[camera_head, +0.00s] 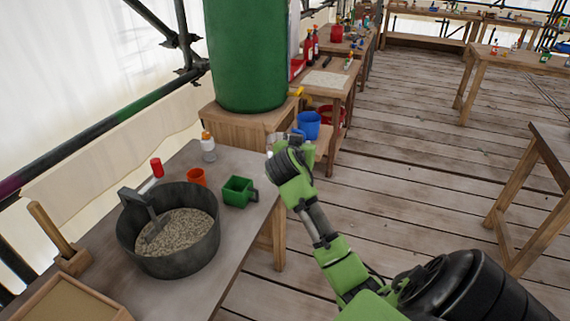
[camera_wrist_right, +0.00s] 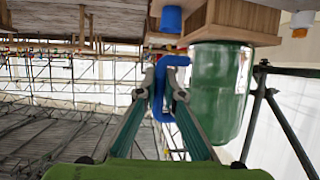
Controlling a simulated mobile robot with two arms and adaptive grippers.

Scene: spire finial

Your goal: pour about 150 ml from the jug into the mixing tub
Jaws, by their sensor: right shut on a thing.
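The mixing tub (camera_head: 127,231) is a round dark tub on the bench at left. It holds grey-brown grainy mix, and a grey tool leans in it. My right gripper (camera_head: 285,147) is beyond the bench's right end, near the barrel stand and away from the tub. In the right wrist view my right gripper (camera_wrist_right: 163,90) is closed on a blue curved handle (camera_wrist_right: 159,107), taken as the jug's. The jug's body is hard to make out, so its fill and tilt cannot be told. My left gripper is not in view.
A green barrel (camera_head: 248,55) stands on a wooden stand (camera_head: 238,122) behind the gripper. A green square cup (camera_head: 238,191), an orange cup (camera_head: 196,177), a red item (camera_head: 156,167) and an orange-capped bottle (camera_head: 208,147) stand beyond the tub. A blue bucket (camera_head: 309,125) is close behind my gripper.

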